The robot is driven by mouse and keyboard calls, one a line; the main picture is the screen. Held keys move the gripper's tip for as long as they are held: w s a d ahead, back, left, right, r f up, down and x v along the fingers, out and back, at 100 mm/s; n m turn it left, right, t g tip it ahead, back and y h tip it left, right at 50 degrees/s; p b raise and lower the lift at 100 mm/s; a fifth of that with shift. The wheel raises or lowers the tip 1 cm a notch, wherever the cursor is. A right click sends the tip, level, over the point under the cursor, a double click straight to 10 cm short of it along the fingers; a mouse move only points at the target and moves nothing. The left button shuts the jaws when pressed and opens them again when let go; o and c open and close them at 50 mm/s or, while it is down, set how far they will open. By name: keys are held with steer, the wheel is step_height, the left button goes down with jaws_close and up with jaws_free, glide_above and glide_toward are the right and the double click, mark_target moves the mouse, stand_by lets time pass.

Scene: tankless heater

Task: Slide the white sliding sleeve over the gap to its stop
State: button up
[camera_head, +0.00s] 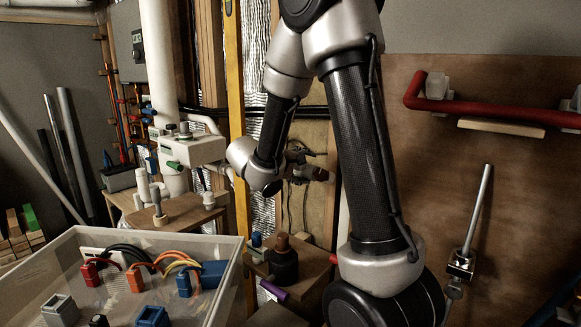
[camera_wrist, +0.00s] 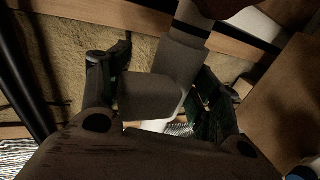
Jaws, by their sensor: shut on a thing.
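In the wrist view my gripper (camera_wrist: 160,82) has its dark fingers on either side of a pale sleeve (camera_wrist: 152,97) and is shut on it. The sleeve looks grey-white in the shadow. A pale pipe (camera_wrist: 194,12) with a black band (camera_wrist: 190,29) runs out of the sleeve's upper end, tilted in the picture. The sleeve's lower end is partly hidden by my gripper, and I cannot make out the gap or the stop. In the head view my gripper (camera_head: 300,166) is small and dark in front of the wall insulation, and I cannot make out the sleeve there.
A clear bin (camera_head: 243,262) with coloured connectors stands at the lower left. A wooden block with a dark fitting (camera_head: 283,262) lies below my gripper. A yellow level (camera_head: 235,80) stands upright left of my arm. A red pipe (camera_head: 490,112) runs along the right wall.

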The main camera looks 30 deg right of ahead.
steer(key=shift+s+d, duration=0.1)
steer(key=shift+s, duration=0.3)
stand_by(0.4)
steer(key=o, duration=1.3)
steer(key=shift+o, duration=0.2)
steer(key=v, duration=0.7)
steer(key=v, duration=1.2)
steer(key=shift+w, duration=0.1)
